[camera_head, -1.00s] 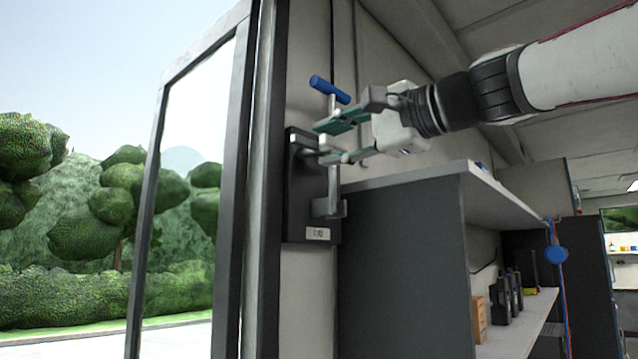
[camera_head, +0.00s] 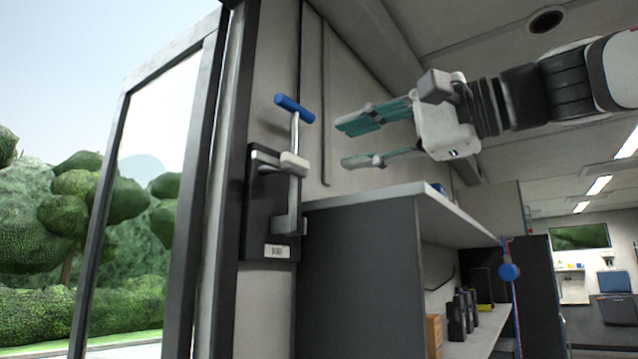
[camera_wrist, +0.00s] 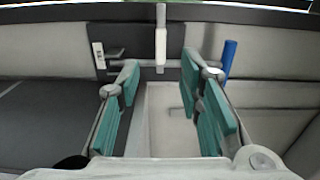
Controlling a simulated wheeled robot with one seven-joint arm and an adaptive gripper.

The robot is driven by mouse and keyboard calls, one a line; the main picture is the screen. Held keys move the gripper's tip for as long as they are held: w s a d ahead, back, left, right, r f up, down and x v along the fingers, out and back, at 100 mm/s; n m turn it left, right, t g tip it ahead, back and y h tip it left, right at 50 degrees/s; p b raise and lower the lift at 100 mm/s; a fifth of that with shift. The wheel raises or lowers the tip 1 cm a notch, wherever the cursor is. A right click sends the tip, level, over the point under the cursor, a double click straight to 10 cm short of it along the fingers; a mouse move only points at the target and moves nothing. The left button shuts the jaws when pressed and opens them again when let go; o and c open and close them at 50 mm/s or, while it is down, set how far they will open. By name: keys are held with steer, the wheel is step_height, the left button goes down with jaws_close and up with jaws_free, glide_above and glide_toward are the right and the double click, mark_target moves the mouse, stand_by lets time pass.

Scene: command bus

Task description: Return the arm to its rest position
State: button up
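My gripper (camera_head: 375,142) is open and empty, with teal finger pads apart, to the right of a wall-mounted lever device. The lever has a blue grip (camera_head: 294,108) on a light metal rod, standing upright and tilted slightly, on a dark mounting plate (camera_head: 262,205) with a small white label. In the wrist view, the open fingers (camera_wrist: 165,112) frame the wall beyond; the rod (camera_wrist: 161,40) shows between them and the blue grip (camera_wrist: 229,60) lies beyond the right finger. The fingers are clear of the lever. My arm reaches in from the upper right.
A dark cabinet (camera_head: 355,280) with a light top stands below my gripper. Its shelf holds several black devices (camera_head: 462,315) and a wooden box (camera_head: 434,335). A framed glass door (camera_head: 150,190) is at left. The ceiling is above my arm; open air lies around the gripper.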

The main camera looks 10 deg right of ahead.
steer(key=s+d+f+n+g+h+p, duration=0.1)
steer(key=s+f+n+g+h+p, duration=0.25)
steer(key=f, duration=1.25)
steer(key=s+d+f+n+g+h+p, duration=0.1)
steer(key=s+f+n+g+h, duration=0.3)
steer(key=f, duration=1.2)
steer(key=s+d+f+n+g+h+p, duration=0.1)
steer(key=s+d+f+h, duration=0.4)
steer(key=s+f, duration=0.6)
steer(key=shift+d+f, duration=0.3)
steer(key=shift+f, duration=0.15)
steer(key=shift+s+a, duration=0.1)
